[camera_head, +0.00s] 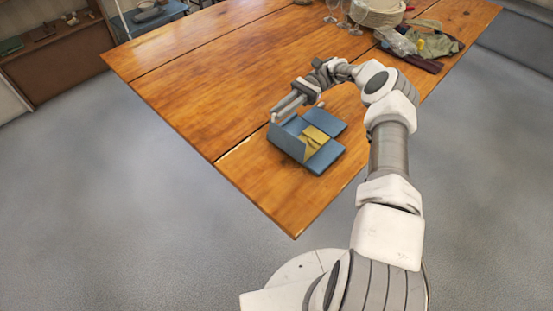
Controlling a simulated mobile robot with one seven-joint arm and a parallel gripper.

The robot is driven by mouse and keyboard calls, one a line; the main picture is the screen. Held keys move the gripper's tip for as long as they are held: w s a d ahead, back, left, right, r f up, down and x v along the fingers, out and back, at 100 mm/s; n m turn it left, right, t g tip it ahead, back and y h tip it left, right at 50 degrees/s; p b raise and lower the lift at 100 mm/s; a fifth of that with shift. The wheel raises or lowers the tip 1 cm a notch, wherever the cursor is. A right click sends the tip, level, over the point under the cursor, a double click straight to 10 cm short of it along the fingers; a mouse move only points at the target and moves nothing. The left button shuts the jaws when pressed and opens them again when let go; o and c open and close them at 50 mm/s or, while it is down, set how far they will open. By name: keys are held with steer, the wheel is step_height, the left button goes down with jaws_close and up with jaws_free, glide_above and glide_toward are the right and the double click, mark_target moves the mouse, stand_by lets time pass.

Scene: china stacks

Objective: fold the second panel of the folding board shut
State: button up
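The blue folding board (323,164) lies on the wooden table near its front corner. One panel (285,140) at the left stands raised, roughly upright. Another blue panel (325,122) lies low at the back right. A folded yellow cloth (314,138) rests on the middle of the board. My gripper (277,117) is at the top edge of the raised panel, pointing down and left. I cannot tell whether it touches the panel, and its fingers are too small to show whether they are open or shut.
The wooden table (215,60) is bare left of and behind the board. Stacked plates (378,12), glasses (332,8), and a pile of bags or cloths (430,42) stand at the far right. My arm crosses above the table's right side.

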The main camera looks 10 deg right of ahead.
steer(key=shift+w+f+b, duration=0.1)
steer(key=shift+f+b, duration=0.15)
steer(key=shift+b, duration=0.75)
steer(key=shift+w+d+f+b, duration=0.1)
steer(key=shift+w+d+b, duration=0.05)
steer(key=shift+b, duration=0.85)
steer(key=shift+o, duration=0.6)
steer(key=o, duration=0.5)
steer(key=shift+r, duration=0.2)
steer(key=shift+d, duration=0.15)
